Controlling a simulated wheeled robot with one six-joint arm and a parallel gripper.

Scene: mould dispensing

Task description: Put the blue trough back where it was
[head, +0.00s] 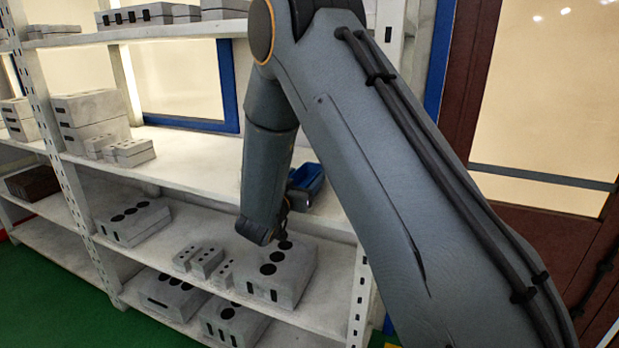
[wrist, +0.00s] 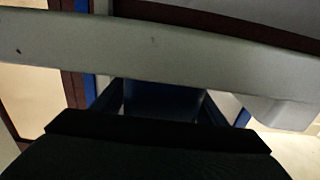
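The blue trough (head: 308,178) shows in the head view just right of my forearm, at the height of the middle shelf. Its left part is hidden behind my arm. In the wrist view the dark blue trough (wrist: 163,102) fills the space between the dark fingers of my gripper (wrist: 160,108), which appear shut on it. The lower part of the trough is hidden by the gripper body. In the head view my gripper is mostly hidden behind my arm. Whether the trough touches the shelf cannot be told.
The middle shelf (head: 200,158) carries grey blocks (head: 92,118) at the left and is bare towards the trough. The lower shelf holds several grey moulds with black holes (head: 278,272). In the wrist view a grey beam (wrist: 160,50) crosses close above the trough.

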